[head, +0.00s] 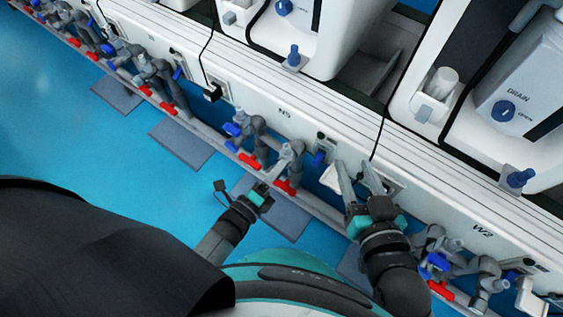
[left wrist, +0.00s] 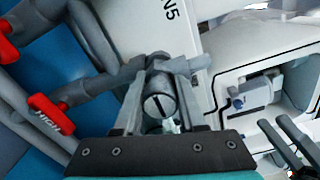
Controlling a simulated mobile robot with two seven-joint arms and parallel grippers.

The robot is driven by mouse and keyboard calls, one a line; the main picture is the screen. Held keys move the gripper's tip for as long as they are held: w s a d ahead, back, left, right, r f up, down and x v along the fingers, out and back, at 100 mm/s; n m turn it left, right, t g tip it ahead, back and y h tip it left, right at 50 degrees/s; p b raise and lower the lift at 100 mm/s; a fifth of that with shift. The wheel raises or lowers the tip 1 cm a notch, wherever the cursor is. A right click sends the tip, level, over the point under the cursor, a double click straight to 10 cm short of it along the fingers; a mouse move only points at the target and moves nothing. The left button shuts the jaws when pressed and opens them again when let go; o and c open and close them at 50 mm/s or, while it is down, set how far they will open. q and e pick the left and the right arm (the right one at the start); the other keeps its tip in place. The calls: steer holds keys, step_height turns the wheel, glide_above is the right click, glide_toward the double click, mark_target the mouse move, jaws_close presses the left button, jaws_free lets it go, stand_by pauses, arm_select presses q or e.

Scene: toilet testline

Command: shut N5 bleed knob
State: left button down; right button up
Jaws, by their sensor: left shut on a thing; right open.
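The N5 bleed knob (left wrist: 160,106) is a round grey knob with a dark slot across its face. In the left wrist view it sits between the two fingers of my left gripper (left wrist: 160,88), which is shut on it. In the head view my left gripper (head: 274,174) reaches the grey N5 pipework (head: 291,157), and the knob is too small or hidden to make out there. My right gripper (head: 357,172) is open and empty, its fingers pointing at the white panel right of the N5 pipes.
Red handles (head: 286,187) and blue handles (head: 233,129) stick out along the pipe row; a red one (left wrist: 50,114) lies left of my left gripper. Blue floor (head: 140,175) lies open at left.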

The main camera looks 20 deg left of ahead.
arm_select(q)
steer(key=shift+c, duration=2.4)
jaws_free()
arm_select(e)
steer(key=shift+w+r, duration=0.15)
steer(key=shift+r, duration=0.05)
arm_select(q)
steer(key=shift+r, duration=0.15)
arm_select(e)
steer(key=shift+r, duration=0.1)
arm_select(q)
steer(key=shift+w+d, duration=0.1)
